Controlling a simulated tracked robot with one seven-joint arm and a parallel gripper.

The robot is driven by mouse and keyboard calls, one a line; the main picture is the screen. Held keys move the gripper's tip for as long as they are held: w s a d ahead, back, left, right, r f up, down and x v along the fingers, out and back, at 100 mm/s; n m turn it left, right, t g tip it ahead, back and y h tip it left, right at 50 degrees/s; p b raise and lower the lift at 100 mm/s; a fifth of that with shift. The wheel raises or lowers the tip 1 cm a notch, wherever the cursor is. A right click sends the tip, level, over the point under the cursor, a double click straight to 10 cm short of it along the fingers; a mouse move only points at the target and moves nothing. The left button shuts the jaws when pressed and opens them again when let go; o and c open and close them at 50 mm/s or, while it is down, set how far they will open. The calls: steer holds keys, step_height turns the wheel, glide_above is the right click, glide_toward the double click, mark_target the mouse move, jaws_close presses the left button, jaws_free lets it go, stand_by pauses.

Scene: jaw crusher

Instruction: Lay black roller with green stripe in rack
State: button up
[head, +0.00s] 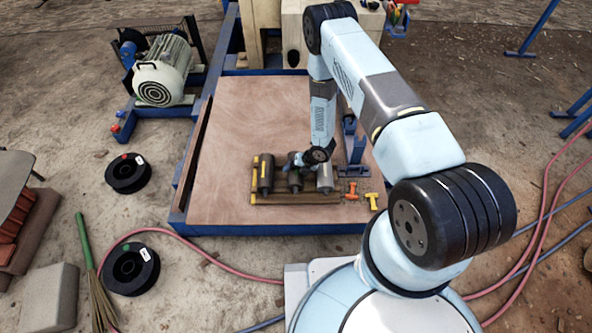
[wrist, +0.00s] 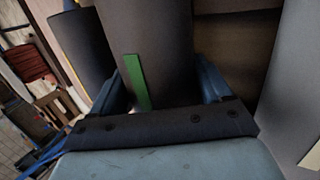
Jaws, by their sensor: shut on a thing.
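The black roller with a green stripe (wrist: 165,40) is between my gripper's two fingers (wrist: 165,95) in the wrist view, its green stripe facing the camera. My gripper (head: 299,160) is shut on it. In the head view this roller (head: 295,182) is upright in the picture at the middle of the wooden rack (head: 290,199), partly hidden by my gripper. I cannot tell whether it touches the rack. A dark roller (head: 265,176) is to its left and a grey roller (head: 325,179) to its right, both in the rack.
The rack lies on a brown board (head: 225,200) with a blue frame. An orange fitting (head: 352,190) and a yellow fitting (head: 373,200) lie right of the rack. A blue upright stand (head: 354,150) is close on the right.

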steer(key=shift+f, duration=0.6)
steer(key=o, duration=1.6)
steer(key=shift+o, duration=0.6)
steer(key=shift+d, duration=0.1)
steer(key=v, duration=1.3)
steer(key=shift+r, duration=0.4)
